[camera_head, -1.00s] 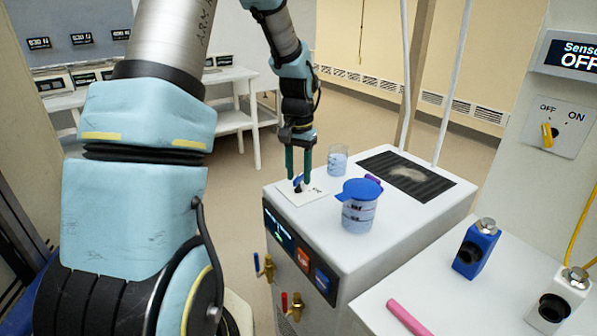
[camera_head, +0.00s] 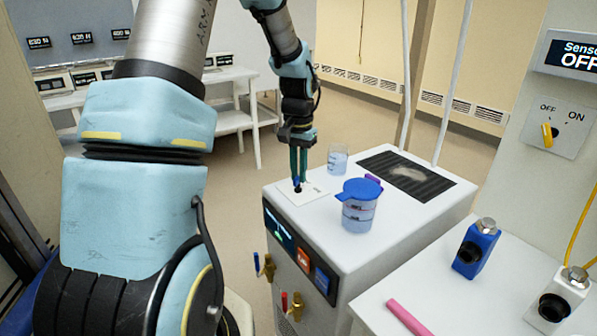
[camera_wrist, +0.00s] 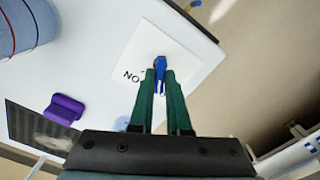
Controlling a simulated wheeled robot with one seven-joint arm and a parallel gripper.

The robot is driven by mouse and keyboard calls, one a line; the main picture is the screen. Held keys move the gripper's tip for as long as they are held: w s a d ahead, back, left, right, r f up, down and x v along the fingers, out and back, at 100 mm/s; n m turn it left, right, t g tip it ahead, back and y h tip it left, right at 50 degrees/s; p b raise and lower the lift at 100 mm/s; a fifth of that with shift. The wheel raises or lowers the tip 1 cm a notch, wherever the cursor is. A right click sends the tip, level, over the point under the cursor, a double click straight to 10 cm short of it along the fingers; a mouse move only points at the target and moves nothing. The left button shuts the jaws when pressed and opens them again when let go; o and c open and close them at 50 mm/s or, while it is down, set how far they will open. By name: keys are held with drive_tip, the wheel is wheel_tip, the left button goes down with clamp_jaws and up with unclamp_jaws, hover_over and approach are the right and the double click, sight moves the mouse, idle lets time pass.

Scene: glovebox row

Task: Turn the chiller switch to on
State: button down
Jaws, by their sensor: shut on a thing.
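The chiller (camera_head: 335,262) is a white box with a dark front panel. On its top near the left corner is a white switch plate (camera_head: 312,195) with a small blue switch lever (camera_wrist: 166,66). The letters "NO" show upside down on the plate in the wrist view, beside the lever. My gripper (camera_head: 298,180) points down over the plate. Its green fingers (camera_wrist: 160,78) are shut on the blue lever, which shows between their tips. The finger tips hide part of the lever and its base.
A blue-lidded beaker (camera_head: 358,212) and a clear beaker (camera_head: 337,160) stand on the chiller top near my gripper, with a purple object (camera_wrist: 64,108) between them and a dark grille (camera_head: 408,176) behind. A yellow wall switch (camera_head: 548,135) is at right, under a display reading OFF.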

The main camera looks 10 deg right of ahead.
sight(298, 177)
drive_tip(key=m+p, duration=0.1)
drive_tip(key=m, duration=0.1)
drive_tip(key=shift+r+m, duration=0.15)
drive_tip(key=shift+m, duration=0.15)
drive_tip(key=shift+m+p, duration=0.7)
drive_tip(key=shift+m, duration=0.7)
drive_tip(key=shift+d, duration=0.1)
drive_tip(key=c, duration=0.9)
unclamp_jaws()
wheel_tip(298, 177, up, 11)
drive_tip(key=shift+f+b, duration=0.2)
drive_tip(key=shift+b, duration=0.75)
